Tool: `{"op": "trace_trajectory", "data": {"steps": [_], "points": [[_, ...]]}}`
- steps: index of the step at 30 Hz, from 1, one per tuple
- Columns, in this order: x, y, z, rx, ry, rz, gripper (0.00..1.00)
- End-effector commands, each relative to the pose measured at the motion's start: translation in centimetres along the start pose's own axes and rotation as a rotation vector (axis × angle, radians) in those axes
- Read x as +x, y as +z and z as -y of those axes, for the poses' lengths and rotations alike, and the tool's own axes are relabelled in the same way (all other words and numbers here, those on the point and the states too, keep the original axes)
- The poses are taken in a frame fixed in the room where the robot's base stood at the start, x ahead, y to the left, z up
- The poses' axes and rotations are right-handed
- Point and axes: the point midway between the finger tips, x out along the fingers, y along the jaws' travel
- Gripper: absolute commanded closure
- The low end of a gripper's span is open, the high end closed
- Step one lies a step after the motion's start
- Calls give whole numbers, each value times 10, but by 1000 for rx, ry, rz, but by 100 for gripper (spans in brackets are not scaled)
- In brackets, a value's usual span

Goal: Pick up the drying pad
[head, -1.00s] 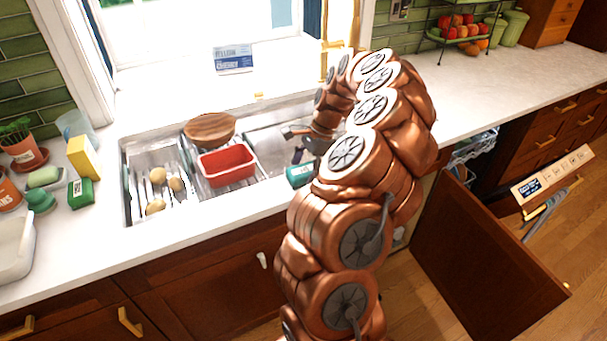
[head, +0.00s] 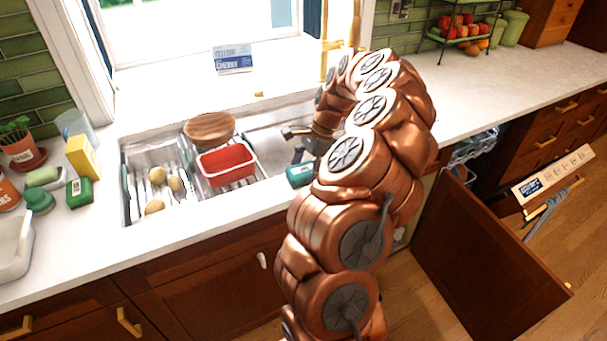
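I cannot tell for certain which thing is the drying pad. A small teal-green item with a pale label (head: 299,175) lies at the front right edge of the sink, partly hidden by my copper arm. My gripper (head: 292,145) is over the right side of the sink, just above and behind that item in the picture. Its two grey fingers look spread apart, with nothing visible between them. The arm hides part of the gripper and the area to its right.
The sink (head: 270,135) holds a rack with a red tub (head: 227,163), a wooden bowl (head: 209,128) and several potatoes (head: 157,175). A yellow sponge (head: 83,156) and a green box (head: 80,191) stand on the left counter. An open brown door (head: 480,260) is at right.

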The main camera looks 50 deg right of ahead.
Motion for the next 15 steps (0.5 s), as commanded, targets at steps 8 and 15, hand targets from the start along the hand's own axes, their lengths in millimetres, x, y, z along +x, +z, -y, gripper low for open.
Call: {"op": "trace_trajectory", "data": {"steps": [8,15], "points": [[0,0,0,0,0,0,43],[0,0,0,0,0,0,68]]}}
